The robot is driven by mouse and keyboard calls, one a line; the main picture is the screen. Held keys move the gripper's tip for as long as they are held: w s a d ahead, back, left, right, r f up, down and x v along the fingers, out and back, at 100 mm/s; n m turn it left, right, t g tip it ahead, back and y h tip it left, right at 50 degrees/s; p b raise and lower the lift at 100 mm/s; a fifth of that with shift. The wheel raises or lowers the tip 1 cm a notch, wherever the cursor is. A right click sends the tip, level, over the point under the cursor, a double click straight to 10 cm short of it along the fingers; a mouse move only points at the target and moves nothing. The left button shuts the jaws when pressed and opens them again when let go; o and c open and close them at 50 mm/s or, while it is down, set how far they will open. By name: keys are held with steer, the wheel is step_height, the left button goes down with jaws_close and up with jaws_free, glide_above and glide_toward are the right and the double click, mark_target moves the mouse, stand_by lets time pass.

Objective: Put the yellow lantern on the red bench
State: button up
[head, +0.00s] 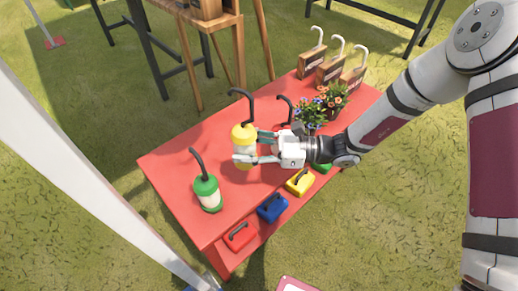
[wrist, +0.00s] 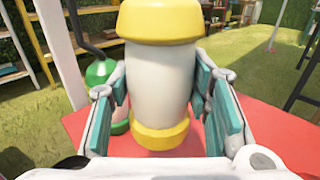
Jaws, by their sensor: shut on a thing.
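The yellow lantern (head: 243,132) has yellow ends, a pale middle and a tall black hooked handle. It stands upright between the fingers of my gripper (head: 249,147), over the red bench (head: 170,162). In the wrist view the lantern (wrist: 160,85) fills the space between the two green-padded fingers of my gripper (wrist: 163,112), which are shut on it. Its yellow lower end shows just above the red surface (wrist: 75,130); I cannot tell whether it touches.
A green lantern (head: 207,192) stands on the bench at the left. Small red (head: 240,236), blue (head: 272,208) and yellow (head: 300,181) handled items line the near edge. Potted flowers (head: 311,115) and wooden boxes with white hooks (head: 330,70) stand towards the back right. A black handle (head: 287,108) rises behind my gripper.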

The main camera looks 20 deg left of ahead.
step_height(320, 180, down, 8)
steer(key=b, duration=0.2)
steer(key=shift+f+b, duration=0.25)
steer(key=shift+b, duration=0.1)
steer(key=shift+r, duration=0.1)
steer(key=o, duration=1.4)
steer(key=shift+f, duration=0.2)
steer(key=shift+r, duration=0.1)
steer(key=shift+w+d+r, duration=0.1)
steer(key=shift+d, duration=0.05)
steer(key=p+v, duration=0.2)
steer(key=v, duration=0.9)
steer(key=shift+d, duration=0.4)
